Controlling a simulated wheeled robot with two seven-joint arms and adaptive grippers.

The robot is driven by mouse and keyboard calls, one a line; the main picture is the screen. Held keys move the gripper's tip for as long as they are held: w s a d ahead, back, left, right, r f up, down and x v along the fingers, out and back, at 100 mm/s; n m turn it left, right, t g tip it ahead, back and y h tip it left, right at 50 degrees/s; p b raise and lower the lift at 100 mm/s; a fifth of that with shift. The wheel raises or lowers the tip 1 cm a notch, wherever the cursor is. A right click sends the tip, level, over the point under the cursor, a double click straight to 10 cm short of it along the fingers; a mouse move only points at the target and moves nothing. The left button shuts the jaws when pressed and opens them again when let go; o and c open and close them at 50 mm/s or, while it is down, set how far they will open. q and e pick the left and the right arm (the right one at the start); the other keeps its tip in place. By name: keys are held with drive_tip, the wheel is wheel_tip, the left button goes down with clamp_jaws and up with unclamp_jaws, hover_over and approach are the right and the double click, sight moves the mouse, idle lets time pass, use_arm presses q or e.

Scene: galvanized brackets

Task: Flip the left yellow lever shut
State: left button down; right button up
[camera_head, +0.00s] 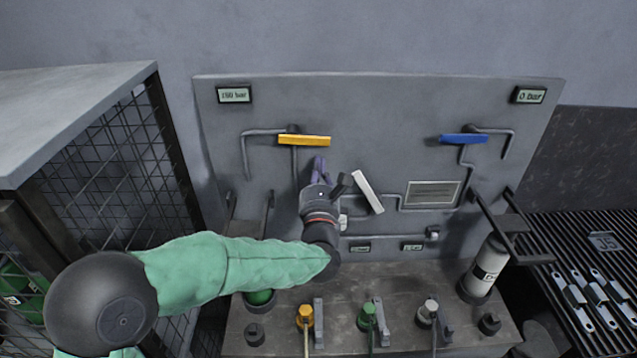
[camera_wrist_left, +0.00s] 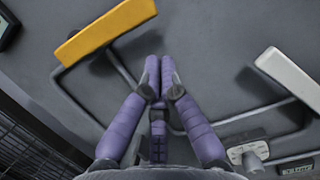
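The yellow lever (camera_head: 304,140) lies horizontal on the upper left of the grey panel (camera_head: 380,110), over a pipe. In the left wrist view the yellow lever (camera_wrist_left: 105,31) is at the upper left, its near end close to my fingertips but apart from them in the picture. My left gripper (camera_head: 319,164) is just below the lever's right half, pointing up at the panel. In the left wrist view its purple fingers (camera_wrist_left: 160,72) meet at the tips, shut with nothing seen between them. My right gripper is in neither view.
A tilted white lever (camera_head: 367,192) is right of my left gripper; a blue lever (camera_head: 463,139) is at the upper right. Displays read about 150 bar (camera_head: 234,95) and 0 bar (camera_head: 529,96). A mesh cage (camera_head: 125,165) stands left. Hose fittings (camera_head: 367,318) crowd the bench below.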

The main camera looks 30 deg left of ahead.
sight(305, 136)
use_arm(q)
drive_tip(key=shift+d+r, duration=0.1)
drive_tip(key=shift+r, duration=0.8)
drive_tip(key=shift+s, duration=0.1)
drive_tip(key=r+n+b, duration=0.1)
drive_tip(key=b, duration=0.2)
drive_tip(key=shift+d+r+n+y, duration=0.15)
drive_tip(key=shift+r+n+y, duration=0.15)
drive_tip(key=shift+n, duration=0.1)
